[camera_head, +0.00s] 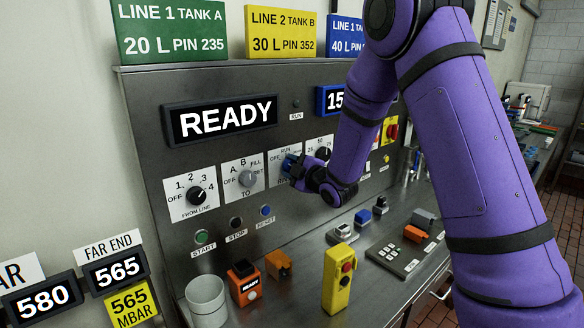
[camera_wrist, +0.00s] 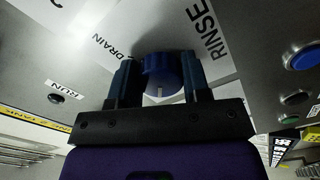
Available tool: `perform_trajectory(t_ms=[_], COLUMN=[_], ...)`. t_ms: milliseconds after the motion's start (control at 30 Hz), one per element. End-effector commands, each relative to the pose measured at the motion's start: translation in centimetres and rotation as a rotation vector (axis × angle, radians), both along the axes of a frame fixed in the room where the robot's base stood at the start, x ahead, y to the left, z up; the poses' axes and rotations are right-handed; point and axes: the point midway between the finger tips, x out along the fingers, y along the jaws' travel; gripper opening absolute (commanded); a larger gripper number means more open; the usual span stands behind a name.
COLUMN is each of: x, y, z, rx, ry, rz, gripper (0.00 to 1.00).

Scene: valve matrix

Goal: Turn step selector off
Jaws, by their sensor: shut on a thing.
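The step selector is a blue knob (camera_wrist: 163,66) on a white plate (camera_head: 286,149) in the panel's lower row. In the wrist view it sits between the two fingers of my gripper (camera_wrist: 158,78), which is shut on it. A short white pointer mark shows on the knob's face, toward the bottom of the wrist view. The plate reads DRAIN on the left and RINSE on the right there. In the head view my gripper (camera_head: 297,167) covers most of the knob, so its pointer cannot be read there.
A black FROM LINE knob (camera_head: 197,195) and a grey TO knob (camera_head: 246,178) are to the left; another black knob (camera_head: 323,153) is close on the right. Buttons line the panel below. A yellow pendant (camera_head: 339,279) and a white cup (camera_head: 206,300) stand on the bench ledge.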

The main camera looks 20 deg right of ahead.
Motion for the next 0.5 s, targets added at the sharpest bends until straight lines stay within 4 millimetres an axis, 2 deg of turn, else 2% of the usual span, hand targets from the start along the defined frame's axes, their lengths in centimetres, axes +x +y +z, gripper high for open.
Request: perform_trajectory(t_ms=[33, 133, 500], x=[-0.05, -0.05, -0.49], y=[0.01, 0.01, -0.21], z=[-0.10, -0.09, -0.06], rx=[-0.001, -0.001, 0.000], ry=[0.002, 0.002, 0.002], rz=[0.000, 0.000, 0.000], gripper=[0.46, 0.69, 0.69])
